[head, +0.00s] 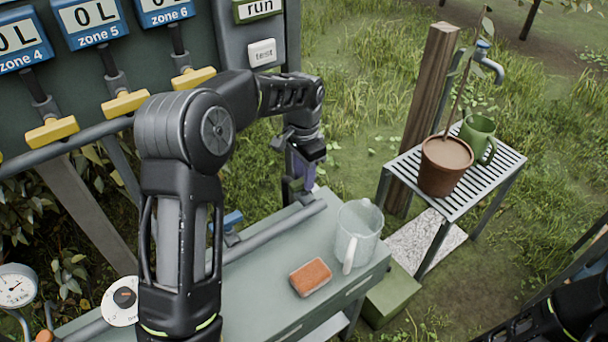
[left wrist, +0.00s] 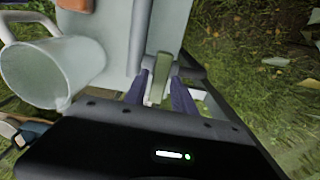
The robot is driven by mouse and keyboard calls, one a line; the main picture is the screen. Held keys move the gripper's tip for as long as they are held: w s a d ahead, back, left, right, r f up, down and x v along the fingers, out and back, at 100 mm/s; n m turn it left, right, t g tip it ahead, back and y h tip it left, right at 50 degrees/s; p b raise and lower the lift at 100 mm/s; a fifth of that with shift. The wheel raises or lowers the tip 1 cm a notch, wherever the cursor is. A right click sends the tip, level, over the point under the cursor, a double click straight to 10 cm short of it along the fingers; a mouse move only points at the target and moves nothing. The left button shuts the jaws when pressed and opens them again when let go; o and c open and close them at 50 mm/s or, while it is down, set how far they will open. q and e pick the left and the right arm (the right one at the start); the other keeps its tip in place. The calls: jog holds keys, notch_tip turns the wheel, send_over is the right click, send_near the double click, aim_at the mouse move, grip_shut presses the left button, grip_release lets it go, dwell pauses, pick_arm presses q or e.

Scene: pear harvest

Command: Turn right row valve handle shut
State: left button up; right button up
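The right row valve handle is a small green lever (head: 295,185) at the far end of the grey pipe on the bench. In the left wrist view the pale green handle (left wrist: 158,88) stands between the two purple fingers of my left gripper (left wrist: 160,88). Small gaps show on both sides of it, so the gripper looks open around the handle. In the head view my left gripper (head: 303,175) points down at the pipe end, and its fingers partly hide the handle. A blue handle (head: 228,220) sits further left on the same pipe. My right gripper is out of view.
A clear jug (head: 358,235) and an orange sponge (head: 311,277) stand on the bench (head: 265,300) close to the pipe. A slatted stand (head: 470,195) with a potted plant (head: 444,168) and a green mug (head: 478,138) is at the right. Yellow valve handles (head: 126,103) line the panel.

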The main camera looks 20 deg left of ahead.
pick_arm(q)
jog(key=shift+o, duration=0.9)
jog(key=shift+r, duration=0.1)
notch_tip(320, 180, up, 8)
jog(key=shift+f+b, duration=0.2)
jog(key=shift+b, duration=0.1)
